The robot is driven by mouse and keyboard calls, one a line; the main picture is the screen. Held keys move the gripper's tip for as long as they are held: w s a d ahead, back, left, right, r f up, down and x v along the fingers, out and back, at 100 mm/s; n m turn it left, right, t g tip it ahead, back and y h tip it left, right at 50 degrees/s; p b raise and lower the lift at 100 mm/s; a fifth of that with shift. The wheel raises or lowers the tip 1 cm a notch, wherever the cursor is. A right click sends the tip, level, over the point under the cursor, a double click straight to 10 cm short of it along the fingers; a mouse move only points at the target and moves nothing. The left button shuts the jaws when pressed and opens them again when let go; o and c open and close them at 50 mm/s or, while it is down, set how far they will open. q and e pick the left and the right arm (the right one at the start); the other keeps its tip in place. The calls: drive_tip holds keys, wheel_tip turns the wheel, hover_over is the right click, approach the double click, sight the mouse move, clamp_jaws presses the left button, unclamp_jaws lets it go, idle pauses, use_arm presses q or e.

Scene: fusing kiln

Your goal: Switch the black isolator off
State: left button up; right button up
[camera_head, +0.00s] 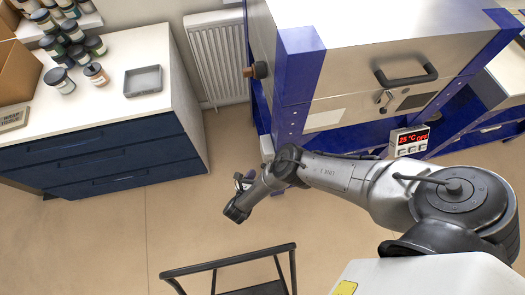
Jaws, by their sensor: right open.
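My right gripper (238,196) hangs open and empty over the floor, left of the kiln's near left corner. The blue and silver kiln (370,45) stands at upper right with its lid down. A black fitting with an orange-brown end (258,70) sticks out of the kiln's left side, above and apart from my right gripper. I cannot tell whether it is the black isolator or what position it is in. A pale box (266,146) partly shows behind my right arm. The kiln's display (410,140) reads 25 °C OFF. My left gripper is not in view.
A navy drawer cabinet (100,158) with a white top stands at left, holding several jars (75,35) and a grey tray (143,80). A white radiator (217,60) is on the wall. A black-framed cart (228,262) stands at the bottom. Floor between is clear.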

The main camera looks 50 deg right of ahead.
drive_tip(key=p+v, duration=0.1)
drive_tip(key=v, duration=0.7)
drive_tip(key=shift+a, duration=0.15)
idle(0.3)
